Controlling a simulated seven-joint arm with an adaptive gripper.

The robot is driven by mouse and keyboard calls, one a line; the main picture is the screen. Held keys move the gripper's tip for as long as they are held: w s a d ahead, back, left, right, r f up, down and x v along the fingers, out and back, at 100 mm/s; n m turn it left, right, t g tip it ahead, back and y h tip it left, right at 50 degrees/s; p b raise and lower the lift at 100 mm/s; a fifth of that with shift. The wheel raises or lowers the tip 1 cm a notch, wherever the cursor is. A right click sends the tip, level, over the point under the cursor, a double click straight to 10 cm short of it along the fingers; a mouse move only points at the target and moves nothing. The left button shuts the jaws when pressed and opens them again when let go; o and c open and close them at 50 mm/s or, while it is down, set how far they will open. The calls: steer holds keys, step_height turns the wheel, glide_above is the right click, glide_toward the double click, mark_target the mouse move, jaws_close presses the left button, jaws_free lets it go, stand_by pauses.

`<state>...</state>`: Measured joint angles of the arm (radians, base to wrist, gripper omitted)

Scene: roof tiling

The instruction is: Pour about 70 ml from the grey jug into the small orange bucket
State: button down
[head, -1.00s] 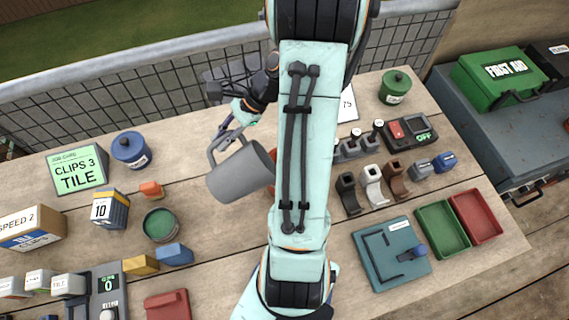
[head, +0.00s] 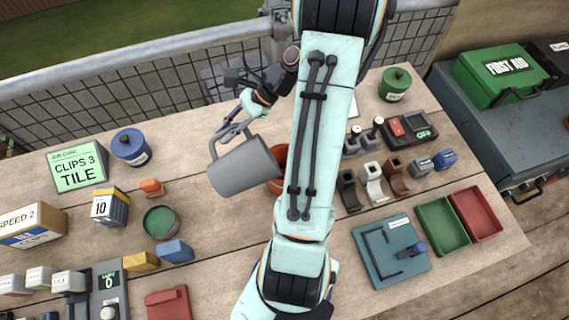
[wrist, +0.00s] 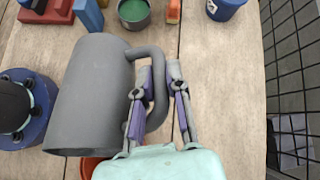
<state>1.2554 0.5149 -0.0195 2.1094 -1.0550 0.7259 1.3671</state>
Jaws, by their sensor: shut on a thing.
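The small orange bucket (head: 277,168) stands on the table, partly hidden by the jug and my arm. Its rim shows below the jug in the wrist view (wrist: 90,166). I cannot see any liquid or the bucket's contents.
A green-topped tin (head: 160,222), a blue pot (head: 131,147) and a small orange block (head: 151,187) stand left of the jug. Grey, white and brown holders (head: 373,183) stand right of my arm. A mesh fence (head: 150,97) runs behind the table.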

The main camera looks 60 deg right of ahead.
steer(key=shift+s+d+r+t+y+p, duration=0.2)
steer(key=shift+s+d+t+y+p, duration=0.15)
steer(key=shift+s+d+p, duration=0.5)
stand_by(0.3)
steer(key=shift+w+a+p, duration=0.25)
steer(key=shift+w+p, duration=0.15)
steer(key=shift+p, duration=0.2)
steer(key=shift+s+d+r+y+p, duration=0.2)
steer(key=shift+d+y+p, duration=0.15)
steer(key=shift+p, duration=0.1)
steer(key=shift+w+a, duration=0.1)
steer(key=shift+a, duration=0.1)
steer(key=w+a+f+g+h, duration=0.2)
steer(key=h, duration=0.1)
steer(key=shift+a+f, duration=0.2)
steer(key=shift+a, duration=0.2)
steer(key=shift+w+f+g+h, duration=0.1)
steer(key=shift+f+g+h, duration=0.2)
steer(key=shift+h, duration=0.2)
steer(key=shift+g+h, duration=0.25)
steer(key=shift+h, duration=0.05)
steer(key=shift+w+a+b, duration=0.1)
steer(key=shift+b, duration=0.25)
stand_by(0.5)
